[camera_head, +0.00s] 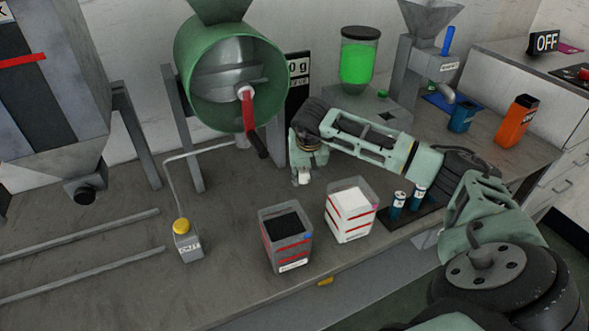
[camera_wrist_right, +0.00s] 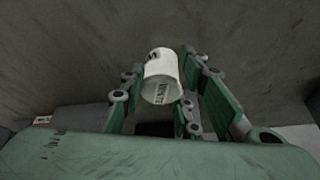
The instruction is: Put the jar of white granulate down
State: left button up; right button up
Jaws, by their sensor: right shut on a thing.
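My right gripper (camera_head: 304,168) points down over the bench behind the two open boxes. It is shut on a small white jar (camera_head: 303,179), which shows just below the fingers. In the right wrist view the white jar (camera_wrist_right: 161,78) sits between the green fingers (camera_wrist_right: 160,92), with dark lettering on its side. The jar's contents are hidden, and I cannot tell whether it touches the bench (camera_head: 225,215). My left gripper is not in view.
A box of black granulate (camera_head: 284,254) and a box of white granulate (camera_head: 349,228) stand near the front edge. Two blue bottles in a dark rack (camera_head: 410,222) are right. A green drum with a red handle (camera_head: 250,115) stands behind.

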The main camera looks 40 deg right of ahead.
jog(key=shift+w+a, duration=0.1)
jog(key=shift+w, duration=0.35)
jog(key=shift+w+a+b, duration=0.25)
jog(key=shift+w+b, duration=0.05)
jog(key=shift+w, duration=0.95)
jog(key=shift+w+f+b, duration=0.1)
jog(key=shift+f+b, duration=0.35)
jog(key=shift+f, duration=0.25)
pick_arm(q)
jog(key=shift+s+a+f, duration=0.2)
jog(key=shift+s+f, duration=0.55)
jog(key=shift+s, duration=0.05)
pick_arm(e)
jog(key=shift+r, duration=0.1)
jog(key=o, duration=0.8)
jog(key=shift+c, duration=0.2)
jog(key=o, duration=0.4)
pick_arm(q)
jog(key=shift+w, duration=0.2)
